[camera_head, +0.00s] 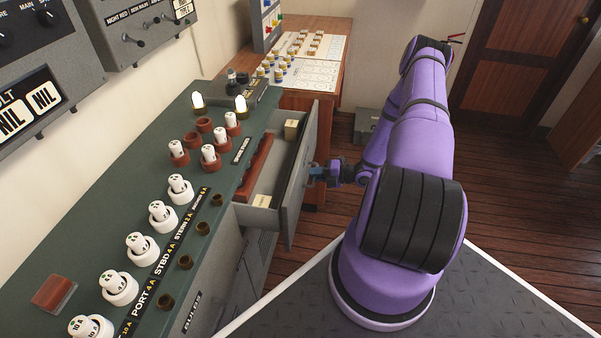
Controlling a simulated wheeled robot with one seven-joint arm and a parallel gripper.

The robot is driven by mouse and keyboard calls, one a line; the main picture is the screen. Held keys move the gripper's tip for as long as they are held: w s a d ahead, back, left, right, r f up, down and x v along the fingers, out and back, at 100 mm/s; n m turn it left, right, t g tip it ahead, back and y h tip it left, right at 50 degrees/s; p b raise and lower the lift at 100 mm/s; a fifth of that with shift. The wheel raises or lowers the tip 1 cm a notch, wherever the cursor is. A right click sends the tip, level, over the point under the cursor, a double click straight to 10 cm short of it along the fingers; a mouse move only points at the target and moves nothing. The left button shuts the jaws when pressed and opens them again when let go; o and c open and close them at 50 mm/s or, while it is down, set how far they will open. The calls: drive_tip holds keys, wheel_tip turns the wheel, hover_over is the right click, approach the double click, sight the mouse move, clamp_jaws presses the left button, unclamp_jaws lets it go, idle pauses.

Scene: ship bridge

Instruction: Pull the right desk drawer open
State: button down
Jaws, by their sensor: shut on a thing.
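The right desk drawer (297,196) stands pulled out from the green-topped desk (212,88). Its grey front faces right, and its inside is visible from above. Inside it lie a long reddish-brown rack (256,168) and small cream boxes, one at the far end (291,130) and one at the near end (262,201). My gripper (316,174) is at the outer side of the drawer front, around its middle, shut on what appears to be the handle. The handle itself is hidden by the jaws.
White fuse holders (163,215) and two lit bulbs (240,105) stand on the desk top. A wooden table (335,68) with panels stands behind. A grey box (367,124) sits on the floor behind my arm. Wooden floor (520,190) is clear at right.

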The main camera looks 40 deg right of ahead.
drive_tip(key=f+v, duration=0.2)
drive_tip(key=v, duration=0.9)
drive_tip(key=shift+s+d+f, duration=0.2)
drive_tip(key=shift+s, duration=0.1)
drive_tip(key=c, duration=1.2)
unclamp_jaws()
drive_tip(key=v, duration=1)
drive_tip(key=shift+s+d, duration=0.2)
drive_tip(key=shift+s, duration=0.1)
